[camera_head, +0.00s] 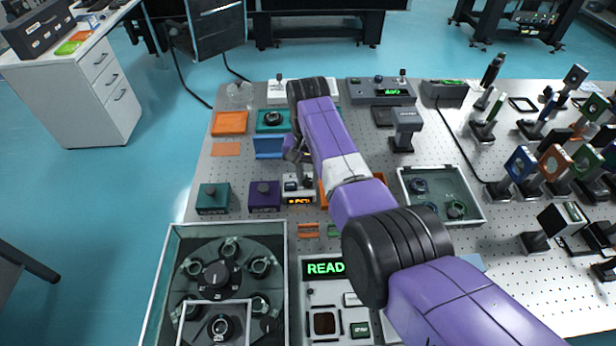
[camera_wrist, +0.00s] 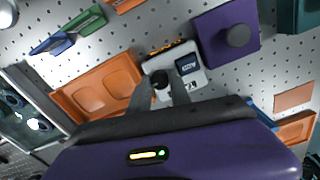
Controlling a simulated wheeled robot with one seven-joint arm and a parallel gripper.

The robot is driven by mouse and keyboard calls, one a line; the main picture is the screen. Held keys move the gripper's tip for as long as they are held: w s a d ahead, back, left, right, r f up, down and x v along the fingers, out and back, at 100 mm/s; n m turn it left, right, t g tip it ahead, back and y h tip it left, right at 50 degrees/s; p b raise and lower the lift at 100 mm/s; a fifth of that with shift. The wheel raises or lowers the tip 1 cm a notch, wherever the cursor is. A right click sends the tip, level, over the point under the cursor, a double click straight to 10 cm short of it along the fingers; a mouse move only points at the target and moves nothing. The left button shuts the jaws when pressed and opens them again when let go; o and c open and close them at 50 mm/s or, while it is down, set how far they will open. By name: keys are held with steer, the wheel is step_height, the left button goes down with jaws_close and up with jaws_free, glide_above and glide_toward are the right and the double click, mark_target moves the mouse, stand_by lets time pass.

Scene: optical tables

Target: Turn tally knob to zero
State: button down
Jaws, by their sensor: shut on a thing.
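The tally box is a small white unit (camera_head: 299,190) on the perforated table, with an orange lit display (camera_head: 299,201) on its near side; I cannot read the digits surely. It also shows in the wrist view (camera_wrist: 200,78), with a dark label panel on its top. Its black knob (camera_wrist: 159,79) stands between my two fingertips. My gripper (camera_wrist: 161,90) points down and is shut on this knob. The fingers partly cover the knob and the box's top. In the head view my gripper (camera_head: 293,168) is just above the box, and its fingertips are hard to make out.
A purple box (camera_wrist: 228,36) with a round knob sits close beside the tally box, and a green box (camera_head: 213,198) stands farther left. An orange tray (camera_wrist: 98,88) lies close on the other side. A lit READ panel (camera_head: 324,268) is nearer the front.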

mark_target(309, 181)
steer(key=shift+r, duration=0.1)
steer(key=c, duration=1.2)
jaws_free()
steer(key=shift+r, duration=0.1)
step_height(309, 181, up, 8)
steer(key=p, duration=0.6)
steer(key=shift+d+p, duration=0.1)
steer(key=shift+p, duration=0.3)
